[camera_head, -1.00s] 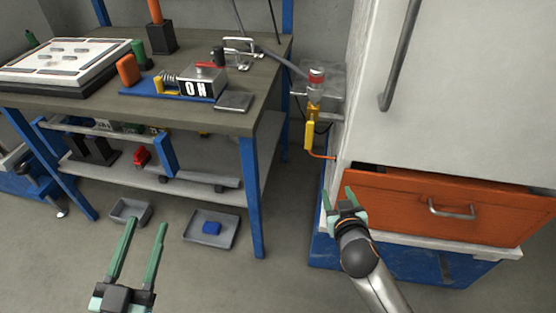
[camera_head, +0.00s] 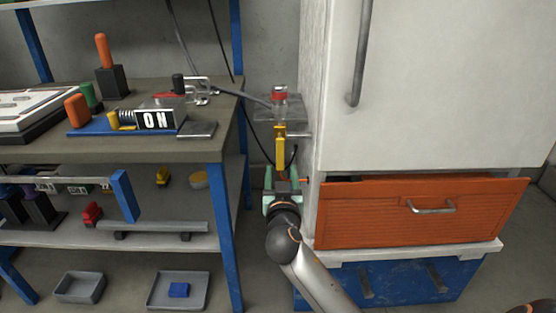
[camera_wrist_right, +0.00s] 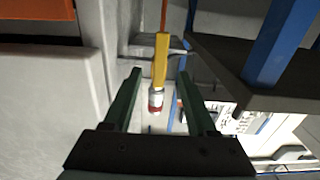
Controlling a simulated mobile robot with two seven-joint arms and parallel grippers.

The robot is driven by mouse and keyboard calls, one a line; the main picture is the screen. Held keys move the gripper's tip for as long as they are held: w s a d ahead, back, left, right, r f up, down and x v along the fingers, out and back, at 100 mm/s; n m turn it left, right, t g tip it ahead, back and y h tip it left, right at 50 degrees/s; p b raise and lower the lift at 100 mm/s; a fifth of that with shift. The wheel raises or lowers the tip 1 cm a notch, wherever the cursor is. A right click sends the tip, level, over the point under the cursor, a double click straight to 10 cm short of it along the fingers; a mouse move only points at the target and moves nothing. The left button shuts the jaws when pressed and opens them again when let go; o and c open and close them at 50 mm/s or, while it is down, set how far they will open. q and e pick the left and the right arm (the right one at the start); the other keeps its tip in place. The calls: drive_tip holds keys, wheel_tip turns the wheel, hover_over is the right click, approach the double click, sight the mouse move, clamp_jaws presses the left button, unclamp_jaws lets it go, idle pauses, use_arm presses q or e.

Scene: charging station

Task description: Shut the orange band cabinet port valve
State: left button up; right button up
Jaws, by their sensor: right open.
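The port valve with its yellow lever (camera_head: 280,148) is on the left side of the white cabinet (camera_head: 420,80), above the orange drawer. The lever hangs straight down, below a clear body with a red band (camera_head: 280,96). My right gripper (camera_head: 284,178) is open, its fingers near the lever's lower end. In the right wrist view the yellow lever (camera_wrist_right: 161,60) lies between the two green fingers (camera_wrist_right: 160,76), with no clear contact on either side. My left gripper is not in view.
The orange drawer (camera_head: 420,212) stands slightly ajar, right of my right gripper. The workbench (camera_head: 215,150) with its blue leg is to the left, holding the ON block (camera_head: 157,120). Grey trays (camera_head: 180,290) lie on the floor.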

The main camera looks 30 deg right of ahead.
sight(280, 157)
drive_tip(key=b+x, duration=0.1)
drive_tip(key=x, duration=0.7)
drive_tip(key=shift+w, duration=0.15)
drive_tip(key=shift+c, duration=0.4)
clamp_jaws()
idle(0.8)
